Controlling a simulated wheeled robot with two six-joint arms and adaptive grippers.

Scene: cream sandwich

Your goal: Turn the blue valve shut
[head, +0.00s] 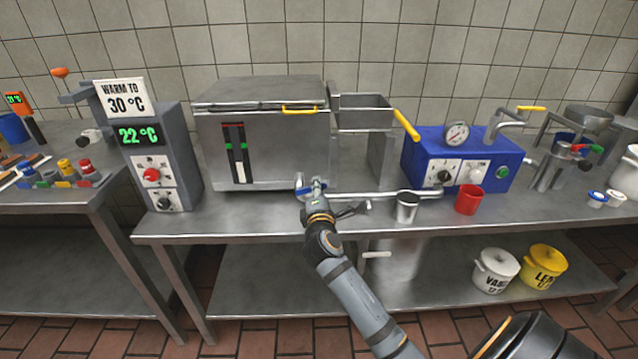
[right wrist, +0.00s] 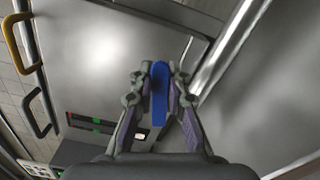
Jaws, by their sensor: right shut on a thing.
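The blue valve is mostly hidden by my gripper in the head view, where a bit of blue (head: 300,191) shows at the lower front of the steel tank (head: 270,150). In the right wrist view its blue lever (right wrist: 159,92) stands between my fingers, roughly upright in that picture. My right gripper (head: 313,187) is at the valve and shut on the blue lever; both fingers (right wrist: 160,85) flank it in the right wrist view. My left gripper is in neither view.
A steel pipe (head: 385,195) runs right from the valve toward a blue pump box (head: 430,160). A steel cup (head: 407,207) and a red cup (head: 468,200) stand near the table's front. The control box (head: 165,160) at left reads 22 °C, under a "WARM TO 30 °C" sign (head: 125,97).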

